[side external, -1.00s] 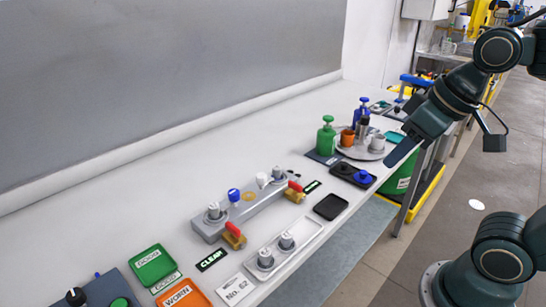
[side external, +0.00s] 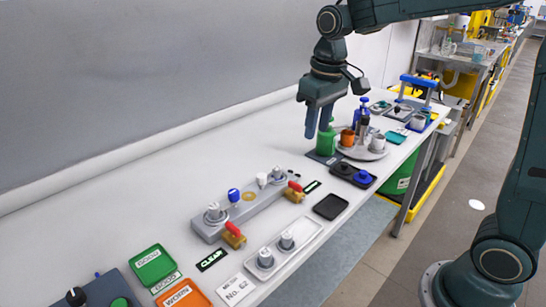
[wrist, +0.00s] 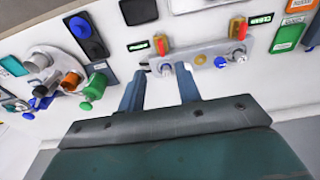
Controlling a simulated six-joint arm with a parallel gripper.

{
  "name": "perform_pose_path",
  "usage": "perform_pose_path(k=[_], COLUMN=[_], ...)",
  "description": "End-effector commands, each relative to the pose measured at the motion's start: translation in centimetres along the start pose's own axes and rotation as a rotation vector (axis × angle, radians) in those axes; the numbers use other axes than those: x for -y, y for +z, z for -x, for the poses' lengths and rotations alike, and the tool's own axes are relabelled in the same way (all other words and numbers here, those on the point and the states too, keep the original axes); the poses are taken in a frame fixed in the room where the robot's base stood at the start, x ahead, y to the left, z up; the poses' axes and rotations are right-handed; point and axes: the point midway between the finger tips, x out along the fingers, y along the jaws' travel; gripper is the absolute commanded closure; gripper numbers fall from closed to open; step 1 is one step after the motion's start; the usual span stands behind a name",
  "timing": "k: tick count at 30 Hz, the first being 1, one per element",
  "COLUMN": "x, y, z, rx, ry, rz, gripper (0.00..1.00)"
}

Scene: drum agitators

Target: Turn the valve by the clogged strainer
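A grey manifold (side external: 245,208) lies on the bench, with a grey knobbed cap on each end and a blue knob between. Two brass valves with red handles sit along its front edge: the near valve (side external: 233,234) beside a green-lettered label reading about "CLEAR" (side external: 211,260), and the far valve (side external: 295,191) beside a second label (side external: 312,186) too small to read. In the wrist view the far valve (wrist: 161,46) and near valve (wrist: 238,28) lie beyond the fingertips. My gripper (side external: 319,130) is open and empty, above the bench beyond the manifold, partly covering a green pump bottle (side external: 325,144).
A white tray (side external: 262,250) with two grey knobbed parts lies in front of the manifold. A black tray (side external: 330,207) is right of it. A round tray with cups (side external: 362,153) stands farther back. The bench between manifold and back wall is clear.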

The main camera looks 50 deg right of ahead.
Motion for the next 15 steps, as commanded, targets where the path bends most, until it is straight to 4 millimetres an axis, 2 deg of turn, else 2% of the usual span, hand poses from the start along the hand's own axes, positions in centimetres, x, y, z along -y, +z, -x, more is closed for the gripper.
perform_pose_path(k=[6, 15], x=[-0.3, -0.4], y=[-3.4, -5.0], z=[-2.8, -4.5], rx=[0.07, 0.107], ry=[-0.001, -0.002], rz=[0.0, 0.0], gripper=[0.66, 0.66])
